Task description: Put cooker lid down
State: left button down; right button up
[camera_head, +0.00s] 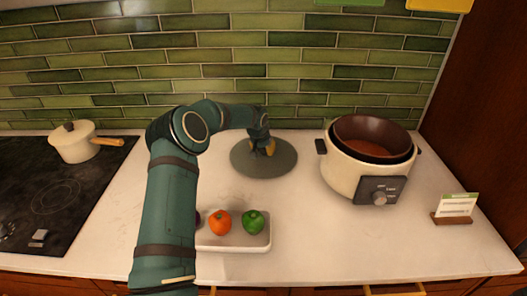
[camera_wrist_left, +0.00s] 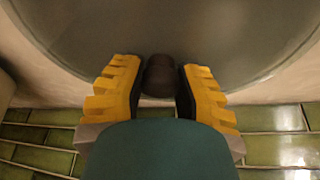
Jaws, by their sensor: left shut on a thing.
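The cooker lid (camera_head: 280,165) is a round, greyish disc at the middle of the counter, left of the cooker. It lies flat on the counter or very close above it; I cannot tell which. My left gripper (camera_head: 264,147) is over its middle, shut on the dark lid knob. In the left wrist view the yellow fingers of the gripper (camera_wrist_left: 160,85) flank the knob (camera_wrist_left: 160,72), and the lid (camera_wrist_left: 235,40) fills the upper part. The cream cooker (camera_head: 345,175) stands open on the right, its brown inner pot (camera_head: 372,135) uncovered. My right gripper is not seen.
A white tray (camera_head: 235,242) with an orange and a green vegetable lies at the front, partly behind my left arm. A cream saucepan (camera_head: 75,145) stands on the black hob at left. A small card stand (camera_head: 453,212) is at right. Green tiles form the back wall.

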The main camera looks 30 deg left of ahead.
pick_arm(q)
jog(key=shift+f, duration=0.3)
jog(key=c, duration=0.7)
grip_release()
jog(key=shift+r, duration=0.1)
jog(key=v, duration=1.1)
jog(key=shift+s+r+p, duration=0.25)
jog(key=shift+r+p, duration=0.1)
jog(key=shift+r, duration=0.1)
